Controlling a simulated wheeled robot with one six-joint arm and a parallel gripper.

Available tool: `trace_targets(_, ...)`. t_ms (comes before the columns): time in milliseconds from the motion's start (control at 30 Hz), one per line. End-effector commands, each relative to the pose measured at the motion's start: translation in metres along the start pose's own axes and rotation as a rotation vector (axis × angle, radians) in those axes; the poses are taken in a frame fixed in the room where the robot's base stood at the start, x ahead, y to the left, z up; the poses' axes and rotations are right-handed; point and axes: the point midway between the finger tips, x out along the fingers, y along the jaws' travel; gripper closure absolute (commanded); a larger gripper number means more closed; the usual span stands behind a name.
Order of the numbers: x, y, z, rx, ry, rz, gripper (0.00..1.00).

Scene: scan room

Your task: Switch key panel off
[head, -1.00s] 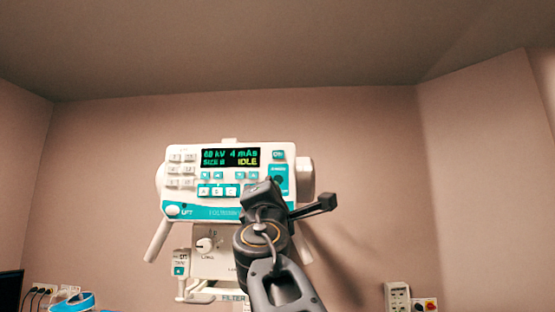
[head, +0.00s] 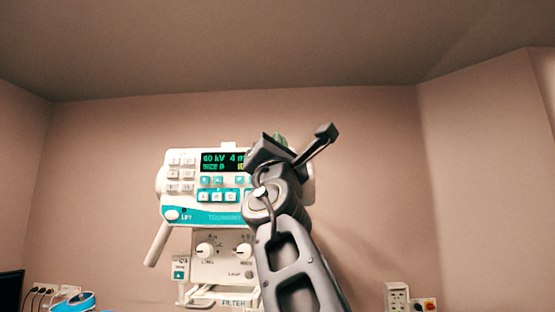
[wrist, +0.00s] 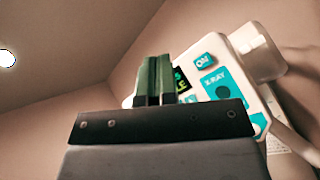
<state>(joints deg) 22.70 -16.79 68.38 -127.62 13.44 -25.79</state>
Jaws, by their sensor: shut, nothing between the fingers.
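The key panel (head: 180,200) is a white and teal control unit on the back wall. Its lit display (head: 222,162) shows green "kV" and "m" text, with its right end behind my arm. My gripper (head: 280,138) is raised in front of the panel's upper right part, its dark green fingers mostly behind the wrist. In the wrist view the fingers (wrist: 153,80) are shut together with nothing between them. They overlap the display's edge, left of the teal ON button (wrist: 204,61). The teal X-RAY area (wrist: 222,90) lies below that button. Contact with the panel cannot be told.
Below the panel are two dials (head: 205,250) and a FILTER tray (head: 233,302). A handle (head: 157,244) slants down at the panel's left. A wall socket box (head: 397,297) is at lower right. The wall right of the panel is bare.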

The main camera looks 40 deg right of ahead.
Motion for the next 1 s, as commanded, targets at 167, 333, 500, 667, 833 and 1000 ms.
trace_targets(167, 0.015, -0.012, -0.012, -0.004, 0.003, -0.003, 1.0)
trace_targets(333, 0.03, -0.023, -0.023, -0.002, 0.002, -0.002, 1.0)
trace_targets(500, 0.042, -0.032, -0.033, -0.001, 0.002, -0.002, 1.0)
trace_targets(667, 0.05, -0.038, -0.038, 0.0, 0.001, -0.002, 1.0)
trace_targets(833, 0.055, -0.041, -0.041, 0.0, 0.001, -0.001, 1.0)
trace_targets(1000, 0.056, -0.042, -0.042, 0.0, 0.002, -0.002, 1.0)
